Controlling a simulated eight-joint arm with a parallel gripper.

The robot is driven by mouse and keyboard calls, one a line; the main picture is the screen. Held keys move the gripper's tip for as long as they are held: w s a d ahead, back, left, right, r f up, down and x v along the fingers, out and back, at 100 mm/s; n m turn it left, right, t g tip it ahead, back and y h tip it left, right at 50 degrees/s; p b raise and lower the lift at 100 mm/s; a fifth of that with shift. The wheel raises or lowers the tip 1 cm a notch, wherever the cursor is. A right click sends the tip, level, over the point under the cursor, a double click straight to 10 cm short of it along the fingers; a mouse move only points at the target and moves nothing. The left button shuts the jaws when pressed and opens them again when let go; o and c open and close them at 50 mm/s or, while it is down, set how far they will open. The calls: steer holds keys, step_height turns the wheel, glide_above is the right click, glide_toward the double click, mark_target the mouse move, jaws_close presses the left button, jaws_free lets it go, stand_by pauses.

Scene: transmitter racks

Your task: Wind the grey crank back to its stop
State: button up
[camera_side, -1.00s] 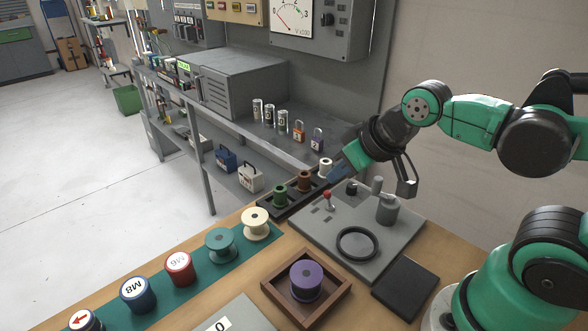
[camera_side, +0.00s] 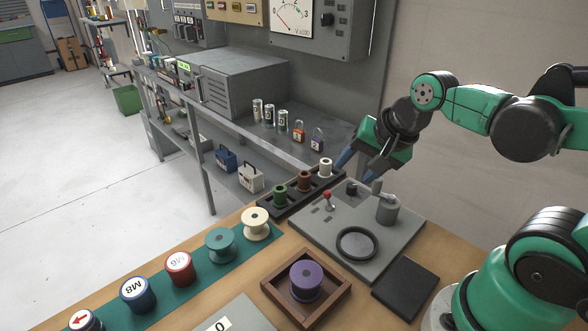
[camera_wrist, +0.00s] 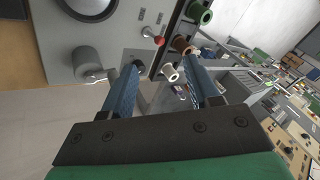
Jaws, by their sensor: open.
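The grey crank (camera_side: 388,209) stands on the right part of the grey panel (camera_side: 330,243). It is a thick upright cylinder with a short arm and a small upright handle (camera_side: 377,187) at its left. In the wrist view, the crank (camera_wrist: 87,62) shows to the left of my fingers, and the left finger is near its handle side. My gripper (camera_side: 361,165) is open and empty, above the back of the panel and the handle. One fingertip appears close to the handle in the side view; I cannot tell whether they touch.
The panel also carries a red-knobbed lever (camera_side: 328,197) and a black ring (camera_side: 357,243). A dark rack with green, brown and white spools (camera_side: 325,168) borders its back left. A purple spool (camera_side: 307,277) sits in a wooden tray in front. A black pad (camera_side: 405,288) lies at the right.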

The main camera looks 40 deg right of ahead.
steer(key=s+d+m, duration=0.1)
steer(key=d+m, duration=0.1)
steer(key=m, duration=0.6)
steer(key=s+d+m+g, duration=0.1)
steer(key=d+m, duration=0.1)
steer(key=m, duration=0.6)
steer(key=d+m, duration=0.2)
steer(key=m, duration=0.6)
steer(key=shift+s+d+f+g, duration=0.25)
steer(key=shift+s+d+g, duration=0.05)
steer(key=shift+s, duration=0.1)
steer(key=shift+x, duration=2.75)
steer(key=shift+a, duration=0.15)
jaws_close()
